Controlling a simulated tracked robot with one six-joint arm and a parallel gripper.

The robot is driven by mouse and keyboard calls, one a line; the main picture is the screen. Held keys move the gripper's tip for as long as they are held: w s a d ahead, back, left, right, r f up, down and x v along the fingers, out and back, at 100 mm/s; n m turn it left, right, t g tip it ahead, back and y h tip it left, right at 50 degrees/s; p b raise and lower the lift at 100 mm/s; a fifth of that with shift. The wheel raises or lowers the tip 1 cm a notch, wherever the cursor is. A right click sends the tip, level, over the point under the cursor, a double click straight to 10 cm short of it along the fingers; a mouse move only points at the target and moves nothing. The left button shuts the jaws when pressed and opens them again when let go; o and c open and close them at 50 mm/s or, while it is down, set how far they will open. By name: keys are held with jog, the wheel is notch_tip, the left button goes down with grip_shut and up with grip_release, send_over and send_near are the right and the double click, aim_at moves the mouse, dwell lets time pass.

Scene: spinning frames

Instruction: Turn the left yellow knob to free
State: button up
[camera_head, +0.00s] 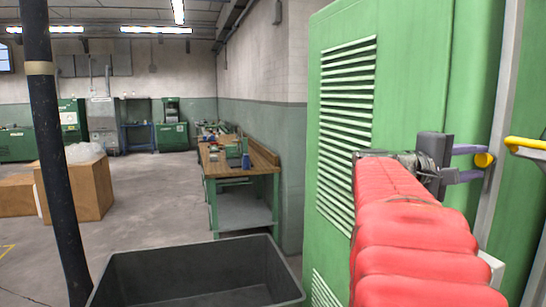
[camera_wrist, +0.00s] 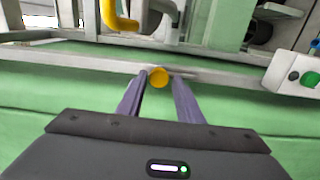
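A small round yellow knob (camera_head: 484,160) stands out from the grey rail on the front of the green machine. It also shows in the wrist view (camera_wrist: 158,78). My gripper (camera_head: 478,163) reaches toward it with two purple fingers. In the wrist view my gripper (camera_wrist: 159,82) is open, with its fingertips on either side of the knob and small gaps apparent. I cannot tell whether either finger touches it. A bent yellow handle (camera_head: 525,143) lies to the right; it appears at the upper left of the wrist view (camera_wrist: 118,18).
The green machine housing (camera_head: 410,80) fills the right side, close to my arm. A white box with a green button (camera_wrist: 308,78) sits at the right in the wrist view. A dark bin (camera_head: 200,265), a workbench (camera_head: 240,170) and a dark post (camera_head: 55,150) stand left.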

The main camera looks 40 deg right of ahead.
jog(key=v, duration=1.3)
jog(key=shift+w+f, duration=0.1)
dwell(0.3)
jog(key=w+a+f+n+t+y, duration=0.1)
jog(key=w+a+f+t+y, duration=0.2)
jog(key=f, duration=0.5)
jog(key=w+a+f+t+y, duration=0.2)
jog(key=a+f, duration=0.2)
jog(key=f, duration=0.4)
jog(key=w+a+f+n+t+y, duration=0.1)
jog(key=w+a+f+t+y, duration=0.2)
jog(key=f, duration=0.5)
jog(key=w+a+f+n+t+y, duration=0.1)
jog(key=a+f+y, duration=0.2)
jog(key=a, duration=0.7)
jog(key=w+a+f+n+t+y, duration=0.1)
jog(key=a+f, duration=0.3)
jog(key=a, duration=0.7)
jog(key=w+a+f+t+y, duration=0.1)
jog(key=a+f+t+y, duration=0.1)
jog(key=a, duration=0.9)
jog(key=f+y, duration=0.1)
jog(key=y, duration=0.1)
jog(key=shift+w+f+n+t+y, duration=0.2)
jog(key=shift+w+n+t+y, duration=0.1)
jog(key=shift+w+n, duration=0.1)
jog(key=shift+d, duration=0.1)
